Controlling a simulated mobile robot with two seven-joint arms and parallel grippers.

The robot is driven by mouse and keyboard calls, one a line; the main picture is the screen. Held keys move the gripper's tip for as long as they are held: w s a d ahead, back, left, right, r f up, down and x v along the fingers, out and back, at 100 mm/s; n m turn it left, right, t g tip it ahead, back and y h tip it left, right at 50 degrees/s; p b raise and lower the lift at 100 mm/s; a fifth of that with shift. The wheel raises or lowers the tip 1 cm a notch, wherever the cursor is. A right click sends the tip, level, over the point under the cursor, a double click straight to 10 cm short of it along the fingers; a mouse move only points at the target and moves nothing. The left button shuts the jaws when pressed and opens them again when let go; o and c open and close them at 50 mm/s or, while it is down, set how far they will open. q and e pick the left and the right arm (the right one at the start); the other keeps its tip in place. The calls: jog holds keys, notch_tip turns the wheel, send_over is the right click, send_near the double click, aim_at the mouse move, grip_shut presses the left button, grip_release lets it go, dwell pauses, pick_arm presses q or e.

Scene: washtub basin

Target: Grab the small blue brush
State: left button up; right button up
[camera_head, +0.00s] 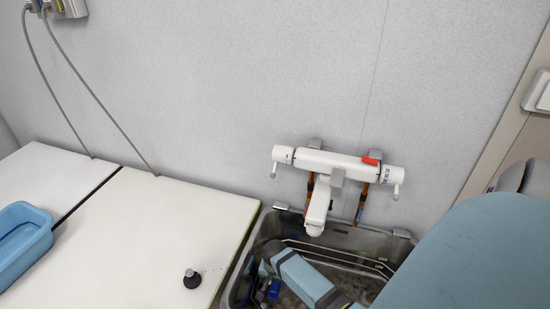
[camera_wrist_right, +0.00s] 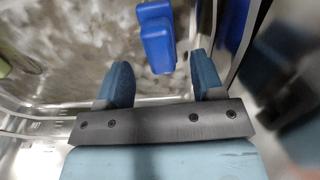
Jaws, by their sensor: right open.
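The small blue brush (camera_head: 273,289) lies low in the grey washtub basin (camera_head: 235,283), near its left wall. In the right wrist view the blue brush (camera_wrist_right: 158,42) appears as a rounded blue block just beyond the fingertips, between their lines and nearer the right finger. My right gripper (camera_wrist_right: 163,72) is open and empty, with its two teal fingers apart on either side of the brush's lower end. In the head view my right gripper (camera_head: 270,261) is down inside the basin, close to the brush. Part of the brush is hidden there. My left gripper is out of view.
A white faucet (camera_head: 335,165) is mounted over the basin's back edge. Metal rails (camera_head: 345,255) run inside the basin.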

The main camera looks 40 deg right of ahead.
aim_at(275, 285)
notch_tip(275, 285, down, 4)
jog(key=shift+a+r, duration=0.1)
jog(key=shift+r, duration=0.1)
jog(key=c, duration=0.9)
jog(key=shift+c, duration=0.2)
